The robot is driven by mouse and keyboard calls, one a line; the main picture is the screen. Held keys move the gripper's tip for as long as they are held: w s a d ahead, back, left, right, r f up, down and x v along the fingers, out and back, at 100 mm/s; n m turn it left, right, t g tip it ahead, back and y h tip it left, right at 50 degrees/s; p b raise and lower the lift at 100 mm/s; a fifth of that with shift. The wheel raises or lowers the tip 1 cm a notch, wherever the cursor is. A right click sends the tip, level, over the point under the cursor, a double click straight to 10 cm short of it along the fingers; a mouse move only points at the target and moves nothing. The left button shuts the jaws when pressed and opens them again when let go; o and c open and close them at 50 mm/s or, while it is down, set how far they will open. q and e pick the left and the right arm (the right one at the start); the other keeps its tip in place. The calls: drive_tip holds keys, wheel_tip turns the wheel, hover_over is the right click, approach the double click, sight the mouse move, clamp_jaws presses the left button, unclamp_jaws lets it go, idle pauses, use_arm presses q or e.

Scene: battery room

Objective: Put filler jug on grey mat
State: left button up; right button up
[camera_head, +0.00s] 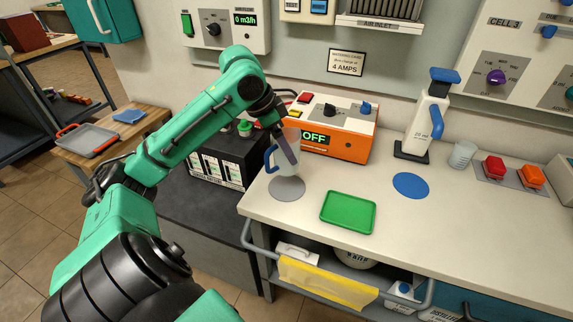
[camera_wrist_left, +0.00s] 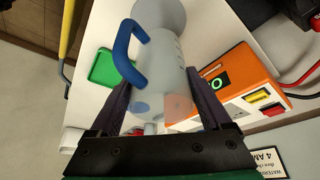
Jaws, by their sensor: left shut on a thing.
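The filler jug (camera_head: 290,163), pale and translucent with a blue handle, is upright or nearly so at the left end of the white counter. My left gripper (camera_head: 284,145) is shut on the jug's body from above and behind. The jug (camera_wrist_left: 172,68) fills the space between the fingers in the left wrist view, its handle to the left. The round grey mat (camera_head: 287,190) lies on the counter below the jug; part of it shows beyond the jug in the wrist view (camera_wrist_left: 160,11). I cannot tell whether the jug's base touches the mat. My right gripper is out of view.
An orange charger (camera_head: 338,145) reading OFF stands close behind the jug. A green tray (camera_head: 348,212) and a blue round mat (camera_head: 410,185) lie to the right. A dispenser with a blue handle (camera_head: 424,125) and a clear beaker (camera_head: 462,154) stand farther right. A black battery (camera_head: 222,160) is at left.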

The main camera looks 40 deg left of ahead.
sight(284, 166)
use_arm(q)
wheel_tip(284, 166, down, 7)
drive_tip(key=shift+r, duration=0.1)
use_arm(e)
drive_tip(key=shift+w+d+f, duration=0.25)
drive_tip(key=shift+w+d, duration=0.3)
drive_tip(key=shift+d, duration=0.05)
use_arm(q)
drive_tip(key=shift+d, duration=0.1)
drive_tip(key=o, duration=1.2)
drive_tip(key=shift+r, duration=0.2)
drive_tip(key=v, duration=1.1)
drive_tip(key=shift+r, duration=0.3)
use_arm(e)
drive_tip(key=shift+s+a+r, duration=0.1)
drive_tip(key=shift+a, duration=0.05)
use_arm(q)
drive_tip(key=shift+s, duration=0.1)
